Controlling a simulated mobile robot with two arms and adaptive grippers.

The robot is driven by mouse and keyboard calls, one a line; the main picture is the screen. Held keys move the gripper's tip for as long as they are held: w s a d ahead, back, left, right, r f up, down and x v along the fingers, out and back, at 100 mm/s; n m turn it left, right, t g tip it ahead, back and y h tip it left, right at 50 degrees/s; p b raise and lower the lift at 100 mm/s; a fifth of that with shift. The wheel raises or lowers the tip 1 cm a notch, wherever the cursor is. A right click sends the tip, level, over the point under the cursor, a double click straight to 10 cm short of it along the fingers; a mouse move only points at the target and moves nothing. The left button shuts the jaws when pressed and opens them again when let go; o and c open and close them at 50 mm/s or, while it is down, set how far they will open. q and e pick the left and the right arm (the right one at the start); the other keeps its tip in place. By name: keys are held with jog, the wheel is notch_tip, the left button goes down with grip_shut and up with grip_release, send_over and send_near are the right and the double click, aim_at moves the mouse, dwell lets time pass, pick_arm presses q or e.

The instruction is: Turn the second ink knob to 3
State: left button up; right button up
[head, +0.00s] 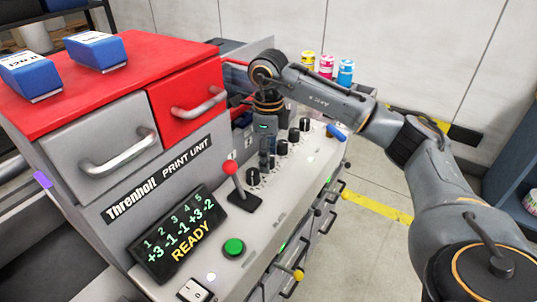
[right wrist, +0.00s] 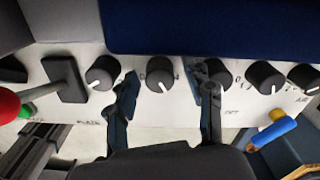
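A row of black ink knobs with white pointer lines runs along the print unit's sloping light panel. The second knob (right wrist: 160,74) sits between the fingers of my right gripper (right wrist: 166,84) in the right wrist view, with gaps on both sides. This gripper is open and points down over the row; in the head view it (head: 266,160) largely hides that knob. The first knob (head: 252,177) is nearer the red-ball lever. The display (head: 180,232) reads +3, -1, -1, +3, -2 under 1 to 5, and READY. My left gripper is not in view.
The red-ball lever (head: 234,184) and green button (head: 234,247) stand on the panel near the display. The third knob (right wrist: 213,74) is close to one finger. A blue handle (head: 336,131) is at the panel's far end. Ink bottles (head: 326,66) stand behind.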

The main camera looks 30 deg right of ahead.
notch_tip(320, 180, up, 12)
dwell(0.7)
dwell(0.5)
